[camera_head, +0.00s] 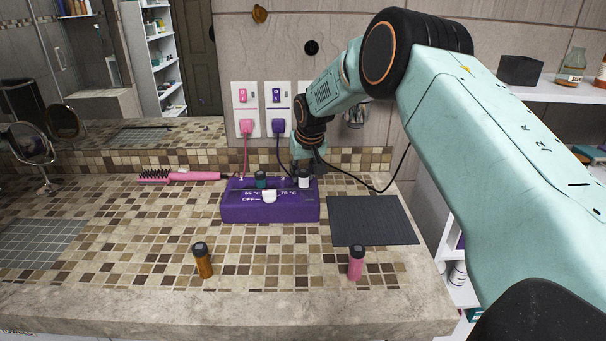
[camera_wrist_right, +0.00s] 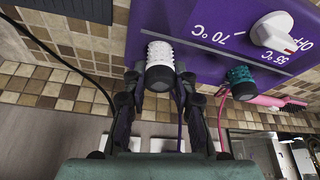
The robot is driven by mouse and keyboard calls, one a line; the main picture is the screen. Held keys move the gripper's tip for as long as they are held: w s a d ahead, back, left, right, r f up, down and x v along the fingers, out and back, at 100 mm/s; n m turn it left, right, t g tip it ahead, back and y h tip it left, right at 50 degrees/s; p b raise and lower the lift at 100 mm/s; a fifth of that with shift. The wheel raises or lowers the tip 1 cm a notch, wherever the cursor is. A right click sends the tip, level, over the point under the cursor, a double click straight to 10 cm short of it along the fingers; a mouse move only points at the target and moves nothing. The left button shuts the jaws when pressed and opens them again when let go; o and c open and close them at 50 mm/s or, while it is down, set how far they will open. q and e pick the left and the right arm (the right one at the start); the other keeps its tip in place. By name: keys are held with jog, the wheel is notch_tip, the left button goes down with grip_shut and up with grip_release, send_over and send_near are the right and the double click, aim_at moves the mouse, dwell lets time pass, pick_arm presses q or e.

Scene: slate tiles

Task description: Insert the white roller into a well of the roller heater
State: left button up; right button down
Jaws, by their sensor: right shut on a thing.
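The white roller (camera_head: 304,181), with a dark cap, stands upright at the right part of the purple roller heater (camera_head: 270,212). My right gripper (camera_head: 306,168) is shut on it from behind. In the right wrist view the white roller (camera_wrist_right: 160,56) sits between the two fingertips (camera_wrist_right: 160,80), its lower end against the heater top (camera_wrist_right: 190,15). I cannot tell how deep it is in a well. A teal roller (camera_head: 261,180) stands in the heater to its left and also shows in the right wrist view (camera_wrist_right: 240,76). My left gripper is not in view.
An orange-brown roller (camera_head: 203,261) and a pink roller (camera_head: 356,262) stand in front on the tiled counter. A dark mat (camera_head: 372,220) lies right of the heater. A pink brush (camera_head: 180,176) lies to the left. Cords run behind the heater to wall outlets.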

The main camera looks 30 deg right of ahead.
jog(key=shift+d+f, duration=0.25)
jog(key=shift+f, duration=0.15)
jog(key=shift+a+f, duration=0.15)
jog(key=shift+s+a, duration=0.1)
